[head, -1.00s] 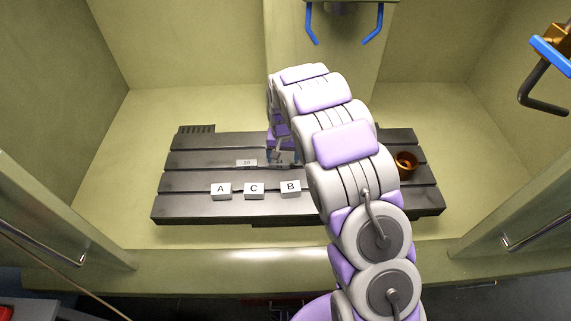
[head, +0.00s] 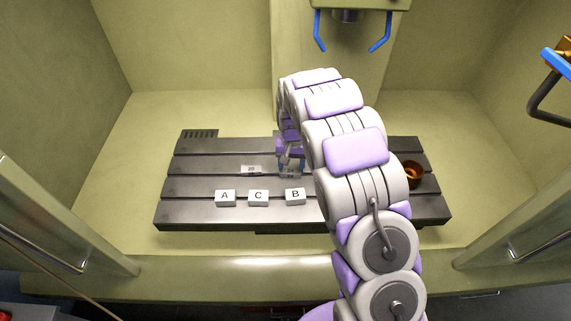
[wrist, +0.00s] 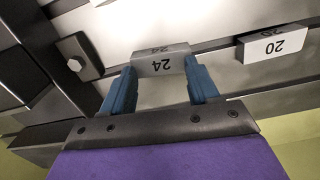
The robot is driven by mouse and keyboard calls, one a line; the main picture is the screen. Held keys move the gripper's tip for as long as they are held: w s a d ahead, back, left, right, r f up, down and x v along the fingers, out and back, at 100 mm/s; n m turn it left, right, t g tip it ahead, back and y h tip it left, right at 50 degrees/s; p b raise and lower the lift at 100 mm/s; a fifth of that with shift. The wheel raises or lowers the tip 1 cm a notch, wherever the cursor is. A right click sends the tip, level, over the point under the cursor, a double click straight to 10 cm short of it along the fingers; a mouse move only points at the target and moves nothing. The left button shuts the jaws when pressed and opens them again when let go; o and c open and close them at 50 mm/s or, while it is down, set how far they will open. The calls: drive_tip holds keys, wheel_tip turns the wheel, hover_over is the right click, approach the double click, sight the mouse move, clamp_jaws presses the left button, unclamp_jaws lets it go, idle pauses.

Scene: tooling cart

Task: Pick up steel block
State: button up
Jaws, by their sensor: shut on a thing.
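A grey steel block marked 24 (wrist: 165,65) sits between the two blue fingers of my gripper (wrist: 162,82) in the wrist view. The fingers are shut on its two ends. In the head view my gripper (head: 290,168) is over the middle of the dark slotted table (head: 200,215), partly hidden by my arm. I cannot tell whether the block is clear of the table. A second block marked 20 (wrist: 274,45) lies apart to the right in the wrist view; in the head view it is left of my gripper (head: 251,169).
Blocks A (head: 225,198), C (head: 258,198) and B (head: 295,197) stand in a row at the table's front. A copper-coloured cup (head: 413,174) stands at the right, beside my arm. A spindle head (head: 347,14) with blue handles hangs above the back. Walls enclose the sides.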

drive_tip(key=r, duration=0.5)
drive_tip(key=r+p, duration=0.1)
drive_tip(key=r, duration=0.1)
drive_tip(key=shift+w+r, duration=0.3)
drive_tip(key=shift+r, duration=0.05)
clamp_jaws()
drive_tip(key=shift+w+a+r, duration=0.1)
drive_tip(key=shift+a+r, duration=0.1)
drive_tip(key=shift+a, duration=0.45)
drive_tip(key=shift+o, duration=1.7)
unclamp_jaws()
drive_tip(key=shift+d+r, duration=0.1)
drive_tip(key=shift+d, duration=0.5)
drive_tip(key=o, duration=0.8)
drive_tip(key=shift+a, duration=0.45)
drive_tip(key=shift+c, duration=0.2)
drive_tip(key=shift+o, duration=1.2)
drive_tip(key=shift+d, duration=0.25)
drive_tip(key=shift+d+r, duration=0.1)
wheel_tip(320, 180, up, 17)
drive_tip(key=p, duration=0.2)
drive_tip(key=shift+a, duration=0.2)
